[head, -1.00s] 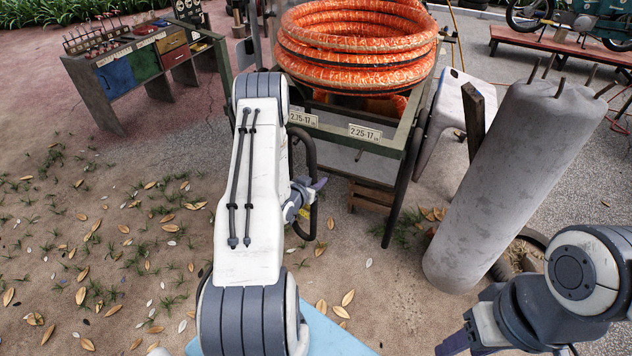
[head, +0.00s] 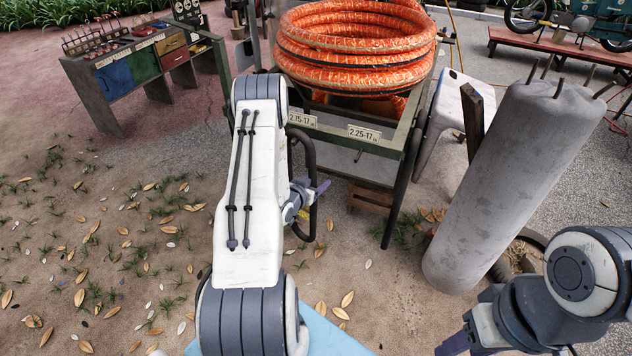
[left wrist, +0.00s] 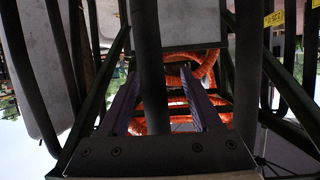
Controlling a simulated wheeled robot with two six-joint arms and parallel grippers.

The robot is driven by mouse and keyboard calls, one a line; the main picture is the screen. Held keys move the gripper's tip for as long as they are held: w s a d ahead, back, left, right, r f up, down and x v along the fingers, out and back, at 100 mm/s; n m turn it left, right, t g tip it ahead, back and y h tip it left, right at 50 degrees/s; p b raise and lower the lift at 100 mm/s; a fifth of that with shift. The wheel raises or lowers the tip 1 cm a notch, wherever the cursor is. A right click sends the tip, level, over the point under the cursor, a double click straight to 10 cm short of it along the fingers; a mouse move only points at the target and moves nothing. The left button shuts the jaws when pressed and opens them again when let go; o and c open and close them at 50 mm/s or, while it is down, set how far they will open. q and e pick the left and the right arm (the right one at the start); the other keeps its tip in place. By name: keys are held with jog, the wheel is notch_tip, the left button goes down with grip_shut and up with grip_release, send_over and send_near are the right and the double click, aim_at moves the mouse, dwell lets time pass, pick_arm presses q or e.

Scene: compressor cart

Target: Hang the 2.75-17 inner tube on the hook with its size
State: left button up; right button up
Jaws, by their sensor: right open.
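A black inner tube (head: 313,222) hangs as a narrow loop at the cart's front, below a label (head: 302,119) that seems to read 2.75-17. The hook above it is hidden by my left arm. My left gripper (head: 318,190) is at the tube's side, partly behind my arm. In the left wrist view the tube (left wrist: 148,60) runs between its two spread fingers (left wrist: 160,95), with a gap to the right finger. A second label (head: 364,133) reads 2.25-17, with a bare hook (head: 358,155) below it. My right gripper (head: 455,345) is empty at the bottom edge, partly cut off.
Orange coiled hose (head: 355,50) is stacked on the cart (head: 405,150). A tilted grey cylinder with pegs (head: 520,185) and a white stool (head: 455,100) stand to its right. A tool bench (head: 130,70) is at the back left. The leaf-strewn ground at left is clear.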

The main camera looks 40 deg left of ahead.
pick_arm(q)
jog(key=b+v, duration=0.1)
jog(key=v, duration=0.9)
jog(key=shift+s+b, duration=0.2)
jog(key=shift+b, duration=0.2)
jog(key=shift+r, duration=0.15)
